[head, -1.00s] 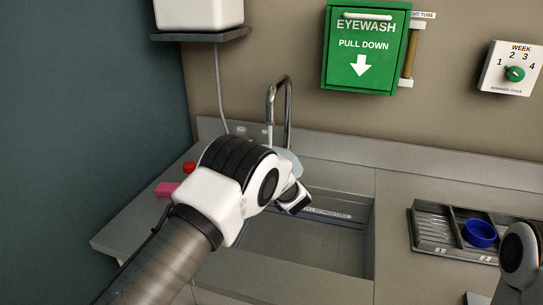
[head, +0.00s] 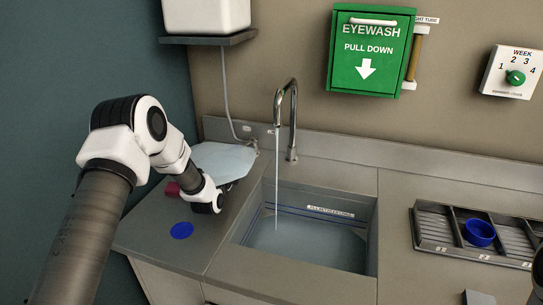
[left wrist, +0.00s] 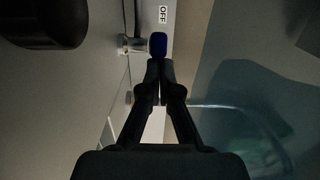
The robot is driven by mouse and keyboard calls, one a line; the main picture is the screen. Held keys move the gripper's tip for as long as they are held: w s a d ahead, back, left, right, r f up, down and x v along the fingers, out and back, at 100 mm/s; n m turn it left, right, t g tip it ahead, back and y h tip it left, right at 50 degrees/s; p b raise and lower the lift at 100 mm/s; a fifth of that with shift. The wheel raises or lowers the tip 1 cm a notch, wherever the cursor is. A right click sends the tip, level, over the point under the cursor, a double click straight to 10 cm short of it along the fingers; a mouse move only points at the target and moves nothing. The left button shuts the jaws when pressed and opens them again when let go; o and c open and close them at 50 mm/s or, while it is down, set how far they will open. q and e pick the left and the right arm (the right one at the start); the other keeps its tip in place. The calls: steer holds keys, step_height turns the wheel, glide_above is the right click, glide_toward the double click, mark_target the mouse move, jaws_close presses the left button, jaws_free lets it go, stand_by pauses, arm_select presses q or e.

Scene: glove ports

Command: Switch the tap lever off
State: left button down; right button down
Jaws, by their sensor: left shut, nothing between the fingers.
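The chrome tap (head: 292,115) stands behind the sink (head: 310,282), and a thin stream of water (head: 276,185) falls from its spout. In the left wrist view, the tap lever has a dark blue end (left wrist: 158,44) and a chrome body (left wrist: 131,43). An OFF label (left wrist: 163,14) is on the surface just beyond it. My left gripper (left wrist: 159,67) is shut and empty, its fingertips close to the blue end; I cannot tell if they touch. In the head view, my left wrist hides most of this gripper. My right gripper is out of view.
A green eyewash box (head: 370,50) and a dial (head: 515,77) are on the wall.

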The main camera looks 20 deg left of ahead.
arm_select(q)
steer(key=shift+w+a+r, duration=0.1)
steer(key=shift+w+a, duration=0.05)
steer(key=shift+a, duration=1.05)
steer(key=shift+r, duration=0.15)
